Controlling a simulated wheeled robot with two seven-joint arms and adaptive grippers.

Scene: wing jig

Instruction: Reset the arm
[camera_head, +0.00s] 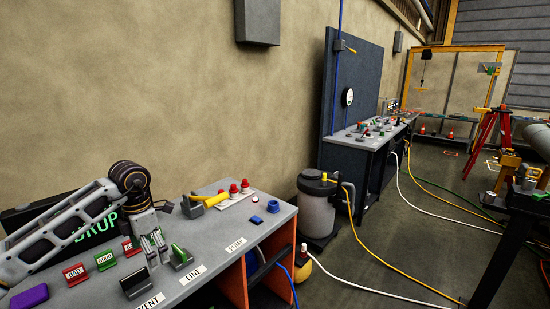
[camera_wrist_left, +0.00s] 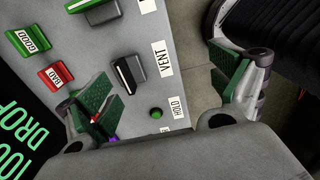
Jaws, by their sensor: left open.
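My left arm comes in from the left in the head view, over the near bench (camera_head: 215,265). My left gripper (camera_head: 152,246) points down above the bench top, close to the row of labelled blocks. In the left wrist view, my left gripper (camera_wrist_left: 165,92) has its two green-padded fingers wide apart with nothing held between them. The block by the VENT label (camera_wrist_left: 129,72) lies in view beyond the fingers. A green button (camera_wrist_left: 156,113) by the HOLD label shows between them. My right gripper is not in view.
A red BAD block (camera_head: 75,274), a green GOOD block (camera_head: 105,260) and a purple block (camera_head: 30,296) sit on the bench. A yellow-handled valve (camera_head: 207,200) stands farther back. A grey tank (camera_head: 317,207) and hoses are beyond the bench.

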